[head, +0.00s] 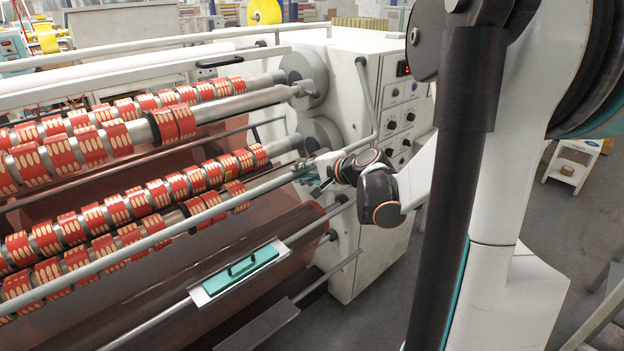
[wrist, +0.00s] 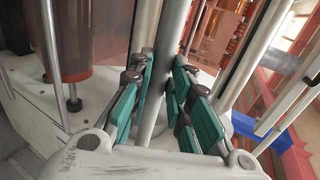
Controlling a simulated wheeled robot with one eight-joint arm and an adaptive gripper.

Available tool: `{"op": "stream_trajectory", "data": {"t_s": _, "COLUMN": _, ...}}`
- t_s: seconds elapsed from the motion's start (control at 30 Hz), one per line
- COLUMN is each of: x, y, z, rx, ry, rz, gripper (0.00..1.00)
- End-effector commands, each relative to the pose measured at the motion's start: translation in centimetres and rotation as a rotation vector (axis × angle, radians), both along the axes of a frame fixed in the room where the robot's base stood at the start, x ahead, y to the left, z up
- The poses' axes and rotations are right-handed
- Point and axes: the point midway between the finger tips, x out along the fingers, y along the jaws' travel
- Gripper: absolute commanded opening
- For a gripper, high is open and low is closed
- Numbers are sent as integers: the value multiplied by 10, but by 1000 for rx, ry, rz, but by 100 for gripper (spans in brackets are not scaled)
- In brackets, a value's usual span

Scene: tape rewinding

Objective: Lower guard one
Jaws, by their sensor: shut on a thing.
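A long grey guard bar (head: 150,238) runs diagonally across the front of the machine, below and in front of the lower roll row. Its right end meets a bent side lever (head: 367,95) on the white end cabinet. My gripper (head: 322,172) is at the right end of this bar, close to the cabinet. In the wrist view the bar (wrist: 173,35) passes between the teal finger pads of my gripper (wrist: 162,85), which are shut on it. The exact contact is partly hidden by the fingers. Which bar is guard one is not marked.
A second pale bar (head: 150,46) runs along the machine's top. Shafts with red-and-cream rolls (head: 90,143) lie behind the held bar. A teal pad with a black handle (head: 238,268) sits low in front. The white cabinet (head: 335,75) stands beside my arm.

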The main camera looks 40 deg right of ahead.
Motion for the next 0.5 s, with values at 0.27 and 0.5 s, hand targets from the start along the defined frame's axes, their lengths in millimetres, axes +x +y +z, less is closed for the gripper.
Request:
{"op": "stream_trajectory", "data": {"t_s": 0.27, "x": 10, "y": 4, "z": -16, "rx": -6, "ry": 16, "rz": 10, "gripper": 0}}
{"op": "stream_trajectory", "data": {"t_s": 0.5, "x": 12, "y": 4, "z": -17, "rx": -6, "ry": 16, "rz": 9, "gripper": 0}}
